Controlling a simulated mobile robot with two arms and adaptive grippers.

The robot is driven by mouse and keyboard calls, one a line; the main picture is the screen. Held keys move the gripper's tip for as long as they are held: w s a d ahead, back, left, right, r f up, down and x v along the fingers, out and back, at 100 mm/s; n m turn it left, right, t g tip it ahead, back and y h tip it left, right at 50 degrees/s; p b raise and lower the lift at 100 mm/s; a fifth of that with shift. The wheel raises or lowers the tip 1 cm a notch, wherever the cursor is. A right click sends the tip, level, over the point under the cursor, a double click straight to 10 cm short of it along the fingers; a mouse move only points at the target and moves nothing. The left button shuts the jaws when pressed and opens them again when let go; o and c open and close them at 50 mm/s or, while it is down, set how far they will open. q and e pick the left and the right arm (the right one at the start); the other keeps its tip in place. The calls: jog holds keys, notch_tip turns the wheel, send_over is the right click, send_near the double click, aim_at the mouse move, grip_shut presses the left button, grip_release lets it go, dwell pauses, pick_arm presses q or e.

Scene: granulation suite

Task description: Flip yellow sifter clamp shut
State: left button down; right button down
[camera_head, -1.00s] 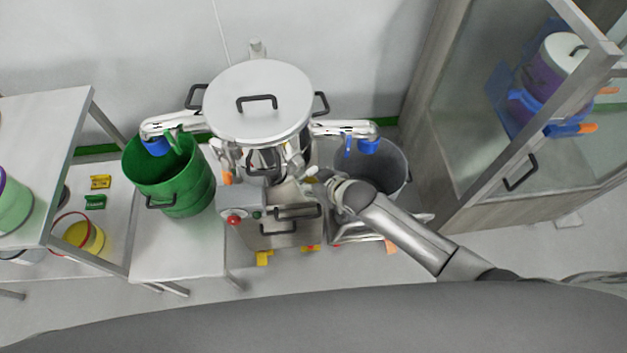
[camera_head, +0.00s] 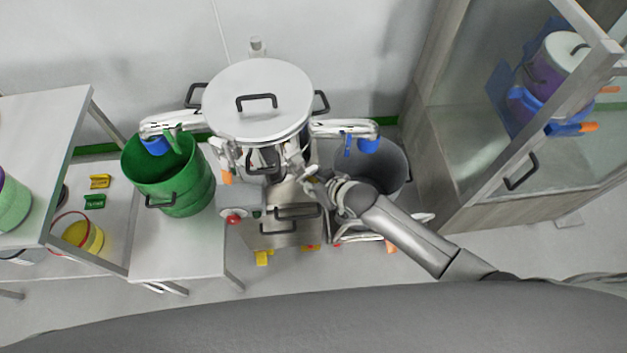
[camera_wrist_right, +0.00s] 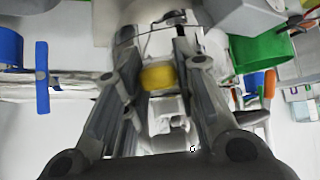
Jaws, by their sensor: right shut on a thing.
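The sifter (camera_head: 258,100) stands in the middle of the head view, with a white round lid and a black handle. In the right wrist view a yellow clamp piece (camera_wrist_right: 158,77) shows between the two fingers of my right gripper (camera_wrist_right: 155,60). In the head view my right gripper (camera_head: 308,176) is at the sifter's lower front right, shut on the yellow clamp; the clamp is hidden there. Whether the clamp is latched cannot be seen. My left gripper is not in view.
A green drum (camera_head: 170,180) stands left of the sifter under a side outlet. A grey drum (camera_head: 385,172) stands to the right under another outlet. A control box with a red button (camera_head: 233,220) is close to my right gripper. A glass cabinet (camera_head: 530,150) stands at right.

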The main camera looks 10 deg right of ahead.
jog(key=shift+s+d+f+t+y+b, duration=0.15)
jog(key=shift+f+t+y+b, duration=0.65)
jog(key=shift+b, duration=1.35)
jog(key=shift+s+f+t+y+b, duration=0.1)
jog(key=shift+f+t+y+b, duration=0.4)
jog(key=shift+t+b, duration=1.15)
jog(key=shift+s+d+f+t+y+b, duration=0.15)
jog(key=shift+f+t+y+b, duration=0.5)
jog(key=shift+b, duration=1.95)
jog(key=shift+f, duration=0.1)
jog(key=c, duration=1.2)
grip_release()
jog(key=shift+o, duration=0.2)
jog(key=shift+g+h, duration=0.25)
jog(key=shift+g, duration=0.05)
jog(key=v, duration=1.2)
